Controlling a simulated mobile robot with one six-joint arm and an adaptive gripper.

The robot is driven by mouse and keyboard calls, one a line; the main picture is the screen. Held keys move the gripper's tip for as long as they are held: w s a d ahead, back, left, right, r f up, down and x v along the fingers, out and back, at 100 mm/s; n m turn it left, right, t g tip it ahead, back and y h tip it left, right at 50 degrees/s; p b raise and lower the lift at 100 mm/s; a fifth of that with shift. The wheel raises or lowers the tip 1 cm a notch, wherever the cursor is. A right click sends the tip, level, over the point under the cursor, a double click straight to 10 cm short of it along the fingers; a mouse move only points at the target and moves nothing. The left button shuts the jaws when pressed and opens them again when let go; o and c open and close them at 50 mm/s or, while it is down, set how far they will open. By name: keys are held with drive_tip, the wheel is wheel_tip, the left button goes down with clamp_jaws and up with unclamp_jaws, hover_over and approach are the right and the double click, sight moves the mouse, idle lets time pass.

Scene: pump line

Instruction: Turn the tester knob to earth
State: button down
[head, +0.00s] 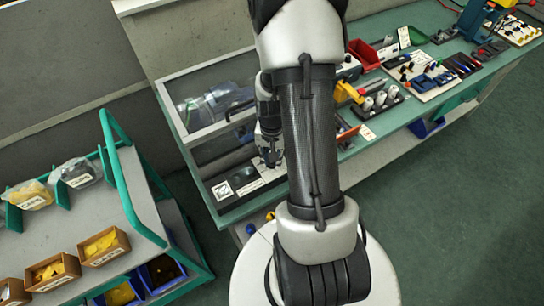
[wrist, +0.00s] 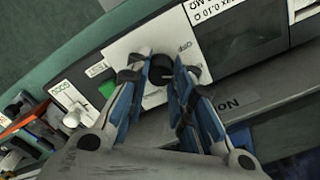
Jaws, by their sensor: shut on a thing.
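The tester panel (wrist: 118,55) is a pale plate on a dark-fronted unit in the wrist view. A black round knob (wrist: 156,72) on it shows between my fingers. An OFF mark reads at the knob's upper right; I cannot read an earth mark, and the fingers hide part of the dial. My gripper (wrist: 162,66) is shut on the knob, one blue-and-grey finger on each side. In the head view my gripper (head: 270,156) points down at the bench unit, partly behind my arm, and the knob cannot be made out there.
A green button (wrist: 107,89) sits left of the knob by a TEST label. A clear-walled enclosure (head: 195,130) stands close left of my gripper. The bench (head: 375,130) carries a red bin (head: 363,54) and several tools. A shelf rack (head: 150,190) stands at left; green floor is open at right.

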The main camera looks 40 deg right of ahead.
drive_tip(key=shift+m, duration=1.2)
drive_tip(key=c, duration=1.4)
unclamp_jaws()
wheel_tip(320, 180, up, 12)
drive_tip(key=shift+a, duration=0.1)
